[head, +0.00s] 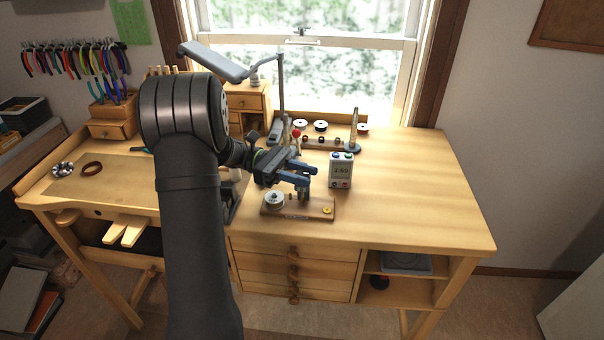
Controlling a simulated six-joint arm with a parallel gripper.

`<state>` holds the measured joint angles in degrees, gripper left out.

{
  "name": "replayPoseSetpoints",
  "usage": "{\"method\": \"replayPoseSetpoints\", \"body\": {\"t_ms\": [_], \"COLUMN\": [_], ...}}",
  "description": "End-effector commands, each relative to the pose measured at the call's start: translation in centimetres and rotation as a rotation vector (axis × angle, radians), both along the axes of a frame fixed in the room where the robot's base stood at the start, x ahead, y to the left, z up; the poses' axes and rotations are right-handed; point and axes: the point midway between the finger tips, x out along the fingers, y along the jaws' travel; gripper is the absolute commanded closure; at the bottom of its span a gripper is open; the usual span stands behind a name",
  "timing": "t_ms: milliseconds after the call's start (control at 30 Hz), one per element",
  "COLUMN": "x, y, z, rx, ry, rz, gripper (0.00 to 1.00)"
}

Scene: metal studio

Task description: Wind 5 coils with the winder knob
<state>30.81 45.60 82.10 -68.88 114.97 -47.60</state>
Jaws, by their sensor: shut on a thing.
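The winder is a small wooden board (312,213) near the front edge of the desk. A silvery spool (274,199) sits at its left end and a yellow round piece (327,210) at its right end. My gripper (305,188), with blue fingers, reaches down over the middle of the board from the upper left. It is shut on the winder knob, which the fingers almost wholly hide. How far the knob is turned, and the wire on the spool, are too small to make out.
A white box with a small display (341,170) stands right behind the board. Behind it are a rack with several spools (321,126) and an upright spike on a dark base (354,132). A lamp (215,62) rises at the back. The desk's right side (420,190) is clear.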

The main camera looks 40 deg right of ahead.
Motion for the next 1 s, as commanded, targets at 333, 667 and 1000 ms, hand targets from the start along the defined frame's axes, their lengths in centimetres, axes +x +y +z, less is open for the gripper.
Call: {"method": "replayPoseSetpoints", "body": {"t_ms": [333,667,1000], "x": [0.00,0.00,-0.09], "y": [-0.02,0.04,0.17], "z": [0.07,0.06,0.12], "rx": [-0.001,0.000,0.000], "ry": [0.000,0.001,0.001], "rz": [0.001,0.024,0.325], "gripper": [0.49,0.49,0.49]}}
